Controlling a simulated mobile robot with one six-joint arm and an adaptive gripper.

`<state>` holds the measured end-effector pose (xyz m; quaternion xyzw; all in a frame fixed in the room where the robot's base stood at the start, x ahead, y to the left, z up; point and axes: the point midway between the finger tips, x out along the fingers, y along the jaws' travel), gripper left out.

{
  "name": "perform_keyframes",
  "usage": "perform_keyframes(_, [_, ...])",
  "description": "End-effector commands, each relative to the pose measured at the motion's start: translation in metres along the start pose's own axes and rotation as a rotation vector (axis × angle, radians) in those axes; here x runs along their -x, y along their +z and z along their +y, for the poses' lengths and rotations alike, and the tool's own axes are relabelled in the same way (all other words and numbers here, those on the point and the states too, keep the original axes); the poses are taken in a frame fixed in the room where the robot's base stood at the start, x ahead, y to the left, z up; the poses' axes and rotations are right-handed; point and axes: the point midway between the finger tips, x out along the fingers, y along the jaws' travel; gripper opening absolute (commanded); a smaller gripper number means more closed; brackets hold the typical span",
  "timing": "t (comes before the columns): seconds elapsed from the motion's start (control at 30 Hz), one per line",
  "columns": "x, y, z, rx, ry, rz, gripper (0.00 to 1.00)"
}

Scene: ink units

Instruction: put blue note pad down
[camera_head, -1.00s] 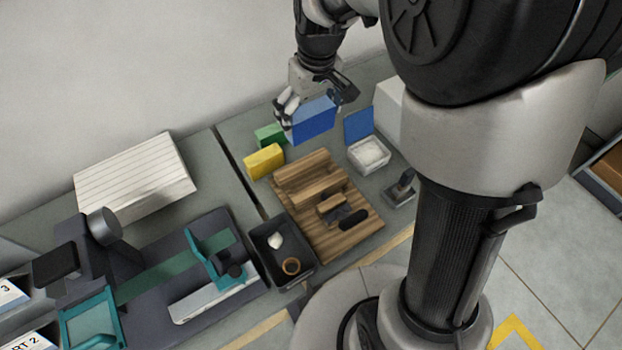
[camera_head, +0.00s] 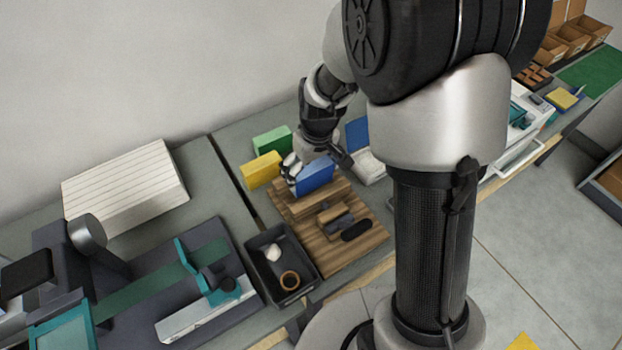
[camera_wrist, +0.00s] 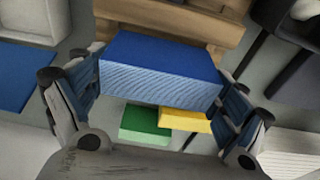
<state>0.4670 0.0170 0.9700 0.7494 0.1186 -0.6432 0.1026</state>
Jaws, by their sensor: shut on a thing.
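The blue note pad (camera_head: 314,177) is held between the fingers of my gripper (camera_head: 312,172), at the back edge of a stepped wooden stand (camera_head: 345,245). In the wrist view the blue note pad (camera_wrist: 160,70) spans the gap between both fingers of my gripper (camera_wrist: 160,85), its blue face and pale page edges showing. A yellow pad (camera_head: 262,170) and a green pad (camera_head: 272,141) stand to the left of the gripper; they also show below the blue pad in the wrist view. I cannot tell whether the blue pad touches the wood.
A black tray (camera_head: 268,290) with a white item and a brown ring is left of the stand. An open box with a blue lid (camera_head: 357,133) is to the right. A white lined stack (camera_head: 120,190) lies far left. Bare grey table shows between the pads and stack.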

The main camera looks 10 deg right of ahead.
Motion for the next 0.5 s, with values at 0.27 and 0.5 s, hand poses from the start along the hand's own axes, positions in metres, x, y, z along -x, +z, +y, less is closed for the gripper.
perform_keyframes(0.27, [-0.037,0.006,0.000,-0.001,-0.001,-0.002,0.64])
perform_keyframes(0.5, [-0.036,0.006,0.000,-0.001,0.000,-0.001,0.64])
